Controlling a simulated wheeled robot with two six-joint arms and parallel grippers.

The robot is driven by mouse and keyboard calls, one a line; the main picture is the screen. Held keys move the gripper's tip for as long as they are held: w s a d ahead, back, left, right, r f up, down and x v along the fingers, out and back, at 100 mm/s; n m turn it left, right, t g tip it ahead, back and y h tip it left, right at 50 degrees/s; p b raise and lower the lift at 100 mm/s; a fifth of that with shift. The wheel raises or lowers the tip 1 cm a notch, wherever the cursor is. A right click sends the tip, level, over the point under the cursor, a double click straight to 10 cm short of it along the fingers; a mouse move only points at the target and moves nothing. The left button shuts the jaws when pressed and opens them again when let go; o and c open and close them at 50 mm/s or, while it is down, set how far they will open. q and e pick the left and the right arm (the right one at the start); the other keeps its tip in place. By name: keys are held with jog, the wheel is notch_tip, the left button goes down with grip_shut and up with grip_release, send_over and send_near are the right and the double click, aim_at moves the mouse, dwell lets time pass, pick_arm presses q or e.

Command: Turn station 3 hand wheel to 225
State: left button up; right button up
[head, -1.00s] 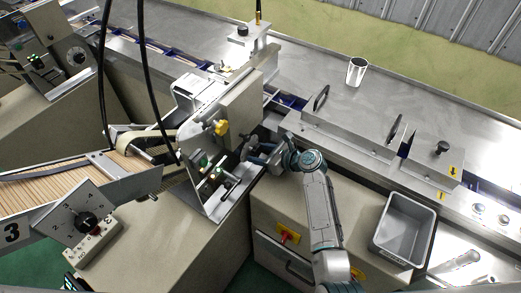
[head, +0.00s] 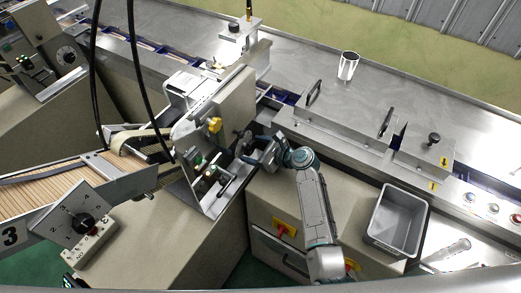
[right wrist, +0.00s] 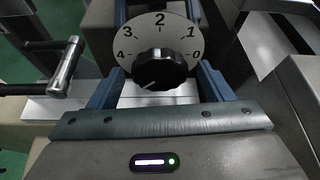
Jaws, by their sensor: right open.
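The right wrist view shows a round pale dial (right wrist: 123,38) numbered 0 to 4 with a black ribbed knob (right wrist: 160,69) at its centre. A small light mark shows on the knob's lower left. My right gripper (right wrist: 160,88) is open, with one blue-grey finger on each side of the knob; I cannot tell whether either touches it. In the head view my right gripper (head: 262,153) reaches the right side of the station 3 machine (head: 222,104), and the knob's face is not readable there. My left gripper is not in view.
A station 3 panel (head: 62,208) with a numbered selector stands at lower left. A grey bin (head: 378,234) sits right of my arm, and a metal cup (head: 348,66) stands on the steel table. Black cables (head: 136,60) hang at the left. A metal handle (right wrist: 66,68) lies left of the dial.

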jog(key=b+v, duration=0.2)
jog(key=v, duration=0.7)
jog(key=shift+s+d, duration=0.2)
jog(key=shift+d, duration=0.05)
jog(key=shift+s+d+r, duration=0.25)
jog(key=shift+d, duration=0.1)
